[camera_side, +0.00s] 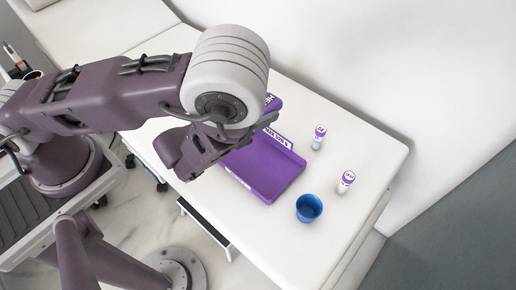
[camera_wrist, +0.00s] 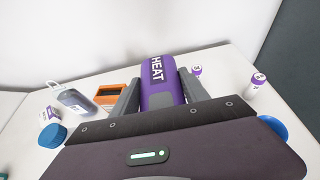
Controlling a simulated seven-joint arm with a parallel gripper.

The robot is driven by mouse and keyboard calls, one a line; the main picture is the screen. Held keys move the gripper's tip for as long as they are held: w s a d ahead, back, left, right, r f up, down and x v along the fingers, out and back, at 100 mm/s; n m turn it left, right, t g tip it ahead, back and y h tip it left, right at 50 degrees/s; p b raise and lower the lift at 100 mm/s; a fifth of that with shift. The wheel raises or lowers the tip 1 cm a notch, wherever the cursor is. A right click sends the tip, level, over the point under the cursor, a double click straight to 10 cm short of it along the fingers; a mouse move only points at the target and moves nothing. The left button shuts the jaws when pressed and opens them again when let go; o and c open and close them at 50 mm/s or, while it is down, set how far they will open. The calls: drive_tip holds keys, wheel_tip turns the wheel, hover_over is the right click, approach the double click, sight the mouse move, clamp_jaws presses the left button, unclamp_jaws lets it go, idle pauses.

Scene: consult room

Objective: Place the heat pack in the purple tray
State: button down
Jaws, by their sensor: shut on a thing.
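The heat pack (camera_wrist: 160,83) is purple with white "HEAT" lettering and sits between the two grey fingers of my gripper (camera_wrist: 161,90), which is shut on it. In the side view, only a lettered end of the heat pack (camera_side: 273,102) shows past my wrist. The purple tray (camera_side: 268,172) lies on the white table, with a white label strip along its far edge. My gripper is close to the tray's far left side in the side view; its fingertips are hidden there. I cannot tell the pack's height above the tray. The tray does not show in the wrist view.
A blue cup (camera_side: 308,208) stands right of the tray. Two purple-capped vials, one farther back (camera_side: 318,137) and one nearer (camera_side: 345,182), stand behind it. The wrist view shows a clear bottle or pouch (camera_wrist: 76,104), an orange box (camera_wrist: 112,93) and a blue lid (camera_wrist: 52,135) at left.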

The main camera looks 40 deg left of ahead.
sight(258, 162)
wheel_tip(258, 162, down, 19)
drive_tip(key=shift+f, duration=0.15)
drive_tip(key=c, duration=0.6)
unclamp_jaws()
drive_tip(key=shift+f, duration=0.15)
